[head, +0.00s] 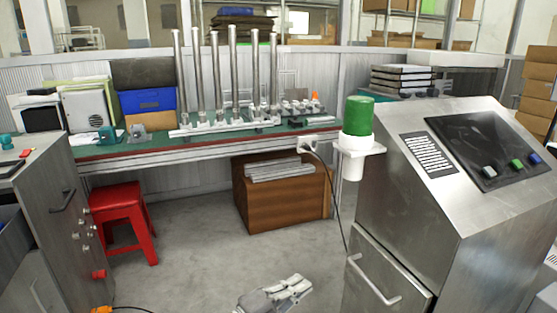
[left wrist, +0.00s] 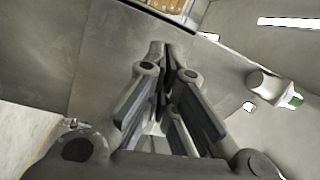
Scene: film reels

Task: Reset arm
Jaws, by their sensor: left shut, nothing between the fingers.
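My left gripper (head: 298,284) shows at the bottom middle of the head view, low over the grey floor (head: 200,250). In the left wrist view its fingers (left wrist: 165,60) are closed together with nothing between them. My right gripper is in neither view. The task names no object.
A steel machine cabinet (head: 410,215) stands at right, with a white holder and green-topped container (head: 358,118) on its side. A workbench (head: 220,141) with metal posts runs along the back. A red stool (head: 122,215), brown box (head: 283,205) and grey cabinet (head: 48,215) stand around open floor.

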